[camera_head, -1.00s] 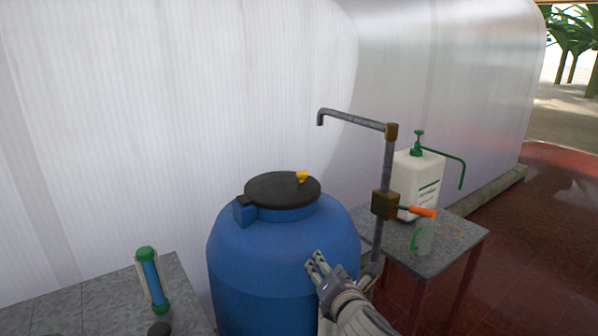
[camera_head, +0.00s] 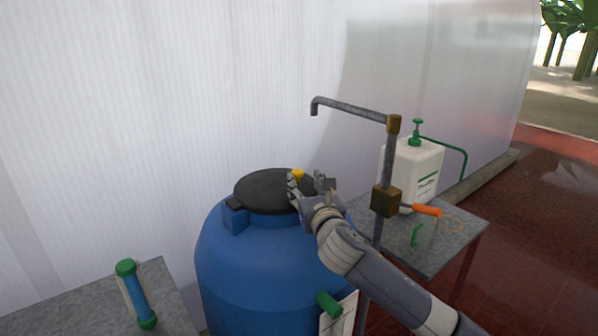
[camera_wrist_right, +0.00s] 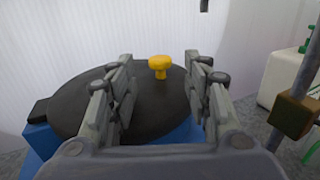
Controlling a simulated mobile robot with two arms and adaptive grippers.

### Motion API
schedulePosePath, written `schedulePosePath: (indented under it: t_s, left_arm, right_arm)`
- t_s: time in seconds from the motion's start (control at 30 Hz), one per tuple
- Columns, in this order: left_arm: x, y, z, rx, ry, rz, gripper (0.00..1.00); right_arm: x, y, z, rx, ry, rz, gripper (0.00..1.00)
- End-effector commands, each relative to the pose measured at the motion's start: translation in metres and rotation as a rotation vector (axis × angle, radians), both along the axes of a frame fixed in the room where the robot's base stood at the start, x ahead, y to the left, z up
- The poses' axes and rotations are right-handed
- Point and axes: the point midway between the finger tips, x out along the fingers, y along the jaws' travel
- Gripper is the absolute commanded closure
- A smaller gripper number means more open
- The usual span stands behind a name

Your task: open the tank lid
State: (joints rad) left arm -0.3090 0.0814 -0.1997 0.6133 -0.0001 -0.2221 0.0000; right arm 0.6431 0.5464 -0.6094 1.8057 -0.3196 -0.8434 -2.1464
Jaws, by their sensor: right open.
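The blue tank (camera_head: 260,265) stands at the middle of the head view. Its black lid (camera_head: 262,190) lies flat and closed on top, with a hinge block at the left edge. A yellow knob (camera_head: 298,174) stands on the lid's far right part. My right gripper (camera_head: 308,184) is open over the right edge of the lid, close to the knob. In the wrist view the yellow knob (camera_wrist_right: 160,66) stands between the open fingers, beyond their tips or near them; I cannot tell the exact distance. The black lid (camera_wrist_right: 150,110) spreads beneath the fingers. My left gripper is not in view.
A pipe with a bent spout (camera_head: 350,108) and an orange-handled valve (camera_head: 425,210) rises right of the tank. A white pump canister (camera_head: 412,172) stands on a grey table (camera_head: 440,255). A blue and green tube (camera_head: 137,295) is at the lower left.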

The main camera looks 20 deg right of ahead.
Motion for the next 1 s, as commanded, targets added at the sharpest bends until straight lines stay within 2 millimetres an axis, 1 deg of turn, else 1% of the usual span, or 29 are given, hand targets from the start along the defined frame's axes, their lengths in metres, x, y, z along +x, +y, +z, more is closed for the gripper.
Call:
schedulePosePath:
  t_s: [0.03,0.17,0.3,0.4,0.6,0.83,0.87,0.9,0.97,1.0]
  left_arm:
    - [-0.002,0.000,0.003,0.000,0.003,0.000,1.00]
    - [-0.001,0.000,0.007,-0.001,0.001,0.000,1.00]
    - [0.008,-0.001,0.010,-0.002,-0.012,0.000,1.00]
    - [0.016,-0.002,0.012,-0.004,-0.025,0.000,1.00]
    - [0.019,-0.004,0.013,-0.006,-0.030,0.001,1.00]
    - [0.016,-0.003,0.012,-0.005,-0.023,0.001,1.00]
    - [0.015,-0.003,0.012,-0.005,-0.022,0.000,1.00]
    - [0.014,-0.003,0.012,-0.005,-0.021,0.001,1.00]
    - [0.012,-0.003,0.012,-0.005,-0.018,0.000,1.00]
    - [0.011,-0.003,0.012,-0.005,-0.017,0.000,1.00]
  right_arm:
    - [0.009,0.000,0.002,0.002,0.002,-0.001,0.55]
    - [0.029,-0.001,0.001,0.003,0.002,-0.001,0.55]
    - [0.047,-0.002,0.001,0.003,0.002,-0.001,0.55]
    - [0.055,-0.002,0.000,0.002,0.001,0.000,0.55]
    - [0.062,-0.002,0.000,0.001,0.000,0.001,0.55]
    - [0.062,-0.002,0.000,0.001,0.001,0.001,0.55]
    - [0.062,-0.002,0.000,0.002,0.001,0.001,0.57]
    - [0.062,-0.002,0.000,0.002,0.001,0.001,0.66]
    - [0.062,-0.002,0.000,0.002,0.001,0.001,0.80]
    - [0.062,-0.002,0.000,0.002,0.001,0.001,0.89]
